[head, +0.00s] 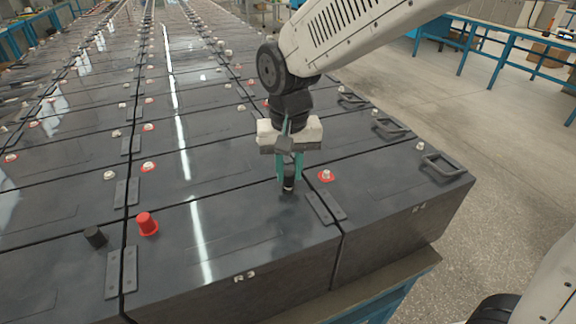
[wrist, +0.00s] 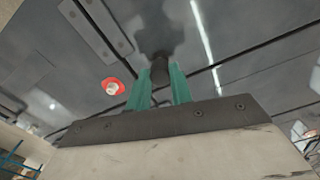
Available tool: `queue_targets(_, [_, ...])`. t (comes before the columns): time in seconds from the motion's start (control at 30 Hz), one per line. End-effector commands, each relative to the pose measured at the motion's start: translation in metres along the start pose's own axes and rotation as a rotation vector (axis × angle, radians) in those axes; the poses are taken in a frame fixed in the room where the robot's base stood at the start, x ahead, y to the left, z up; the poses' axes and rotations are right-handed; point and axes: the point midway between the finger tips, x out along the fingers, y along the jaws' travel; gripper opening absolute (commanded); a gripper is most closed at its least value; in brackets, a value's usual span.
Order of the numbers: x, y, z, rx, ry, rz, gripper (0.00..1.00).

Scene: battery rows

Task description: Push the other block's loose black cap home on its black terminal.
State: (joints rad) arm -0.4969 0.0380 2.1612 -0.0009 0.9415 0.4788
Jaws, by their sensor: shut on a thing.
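My gripper (head: 289,180) has teal fingers pointing down, shut on a small black cap (head: 289,184) near the right end of the front middle block (head: 245,245). The cap is at or just above the lid. Its terminal is hidden, and I cannot tell how far down the cap sits. In the wrist view the black cap (wrist: 160,70) shows between the fingertips (wrist: 160,80), with a dark shadow beyond. A second black cap (head: 95,237) stands slightly tilted on the left block's right end. A red cap (head: 147,224) stands on the middle block's left end.
A bare red-ringed terminal (head: 326,176) is close to the right of my gripper; it shows in the wrist view (wrist: 112,87). Flat link plates (head: 326,207) bridge the seam there. Raised handles (head: 445,165) stand on the right edge. Rows of blocks extend behind; open floor lies right.

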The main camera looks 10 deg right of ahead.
Motion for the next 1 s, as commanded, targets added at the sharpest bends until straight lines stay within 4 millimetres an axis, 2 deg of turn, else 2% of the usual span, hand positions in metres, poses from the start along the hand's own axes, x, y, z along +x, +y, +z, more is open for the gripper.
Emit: queue_targets(1.0, [0.0068, 0.0001, 0.0001, 0.000, -0.001, 0.001, 0.01])
